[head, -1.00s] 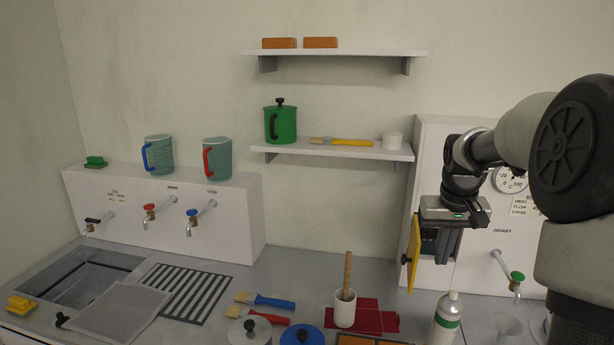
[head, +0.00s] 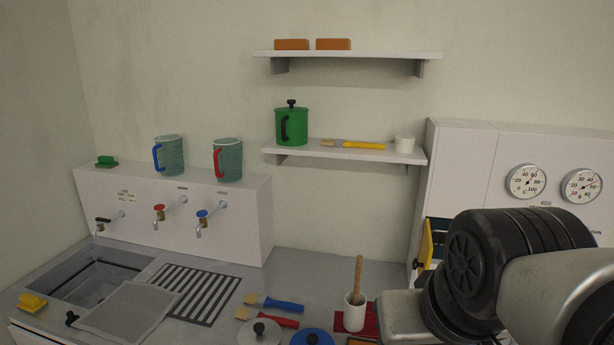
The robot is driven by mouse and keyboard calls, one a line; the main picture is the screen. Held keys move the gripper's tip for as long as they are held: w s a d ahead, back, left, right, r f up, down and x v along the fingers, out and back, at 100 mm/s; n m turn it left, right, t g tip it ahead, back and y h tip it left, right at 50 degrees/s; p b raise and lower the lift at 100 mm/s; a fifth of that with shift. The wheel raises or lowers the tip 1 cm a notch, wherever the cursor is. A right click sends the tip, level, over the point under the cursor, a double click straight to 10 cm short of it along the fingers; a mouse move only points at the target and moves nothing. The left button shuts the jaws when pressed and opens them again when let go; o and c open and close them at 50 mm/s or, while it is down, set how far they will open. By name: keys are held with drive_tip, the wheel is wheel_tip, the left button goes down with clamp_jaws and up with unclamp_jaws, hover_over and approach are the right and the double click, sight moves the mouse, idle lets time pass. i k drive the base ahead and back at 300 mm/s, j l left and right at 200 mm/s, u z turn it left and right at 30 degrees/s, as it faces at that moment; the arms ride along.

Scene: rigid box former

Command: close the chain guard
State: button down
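A yellow panel (head: 427,246) with a dark knob stands at the left edge of the white cabinet on the right. I take it to be the chain guard. It appears to stand out from the cabinet, with a dark opening beside it; how far open it is I cannot tell. My arm hides its lower right side. My gripper's grey body (head: 400,318) shows low in the head view, below and in front of the panel. Its fingers are hidden, and contact with the panel cannot be seen.
The white cabinet (head: 470,165) carries two dials. A mortar (head: 354,316) with a pestle, brushes and lids lie on the counter left of my arm. A sink (head: 88,280) is at the far left. Wall shelves (head: 350,152) hang left of the cabinet.

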sight(423, 262)
drive_tip(key=j+z, duration=1)
drive_tip(key=i+l+u, duration=0.1)
drive_tip(key=u, duration=0.4)
